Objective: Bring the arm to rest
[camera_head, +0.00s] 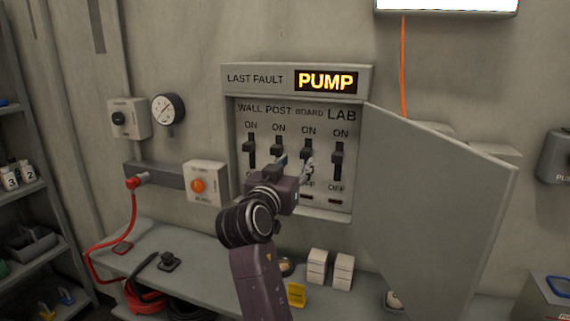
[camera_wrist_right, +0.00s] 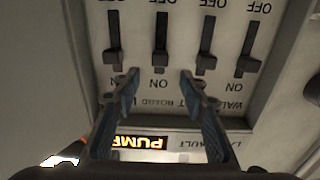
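My right gripper (camera_head: 295,164) is in front of the open switch panel (camera_head: 363,80), its arm coming up from below. In the right wrist view the gripper (camera_wrist_right: 158,88) is open and empty, the fingers apart. That view is upside down. The board switch (camera_wrist_right: 160,58) lies between and beyond the fingertips; no contact shows. The wall switch (camera_head: 249,148), post switch (camera_head: 277,150), board switch (camera_head: 307,153) and lab switch (camera_head: 338,158) all have their handles toward ON. My arm hides the lower part of the panel. My left gripper is not in view.
The panel door (camera_head: 435,195) stands open to the right. A display reads PUMP (camera_head: 326,81). A bench (camera_head: 215,270) below holds white blocks (camera_head: 317,267), a yellow item (camera_head: 296,294) and cables. A button box (camera_head: 206,183) and a gauge (camera_head: 168,108) are on the wall left.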

